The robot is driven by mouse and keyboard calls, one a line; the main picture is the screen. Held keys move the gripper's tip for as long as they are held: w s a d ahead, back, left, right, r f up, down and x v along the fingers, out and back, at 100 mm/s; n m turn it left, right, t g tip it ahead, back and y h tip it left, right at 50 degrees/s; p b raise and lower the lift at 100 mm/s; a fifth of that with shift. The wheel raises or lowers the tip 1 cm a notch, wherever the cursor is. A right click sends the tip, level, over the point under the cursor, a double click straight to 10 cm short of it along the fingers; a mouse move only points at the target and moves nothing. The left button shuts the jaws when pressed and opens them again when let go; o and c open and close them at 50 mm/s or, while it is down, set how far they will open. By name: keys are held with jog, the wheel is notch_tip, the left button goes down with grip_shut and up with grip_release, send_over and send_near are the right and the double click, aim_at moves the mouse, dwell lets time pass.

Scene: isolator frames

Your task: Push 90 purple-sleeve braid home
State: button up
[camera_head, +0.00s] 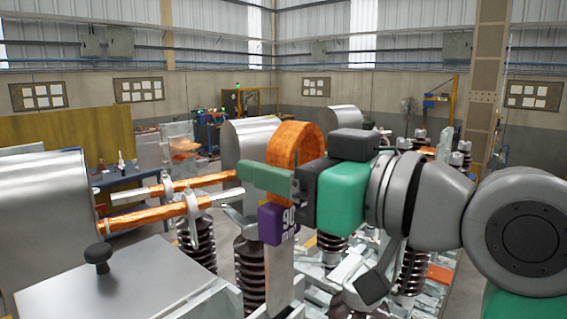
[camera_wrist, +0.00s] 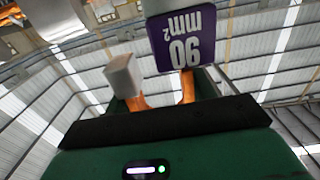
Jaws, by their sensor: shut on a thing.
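The purple-sleeve braid is an orange loop (camera_head: 296,143) with a purple sleeve (camera_head: 270,224) marked 90 mm. My gripper (camera_head: 284,182) is shut on the braid, its green finger crossing in front of the loop. The purple sleeve hangs below the fingers, and a pale flat upright bar (camera_head: 279,278) shows directly under it; I cannot tell whether they touch. In the wrist view the purple sleeve (camera_wrist: 181,42) is beyond the fingers, with a pale block-shaped end (camera_wrist: 123,75) beside it. Orange braid (camera_wrist: 187,87) shows between the green fingers.
Two orange-covered bars (camera_head: 150,215) run from the large metal cylinder (camera_head: 42,212) at left toward the braid. Dark ribbed insulators (camera_head: 250,272) stand below. A grey lid with a black knob (camera_head: 97,254) fills the front left. A blue bench (camera_head: 120,180) stands behind.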

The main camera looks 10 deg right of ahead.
aim_at(283, 231)
jog(key=shift+f+b, duration=2.45)
jog(key=shift+f, duration=1.35)
jog(key=o, duration=1.3)
jog(key=shift+c, duration=0.2)
jog(key=b+v, duration=0.1)
jog(key=v, duration=0.6)
jog(key=shift+s+d, duration=0.25)
jog(key=shift+s, duration=0.05)
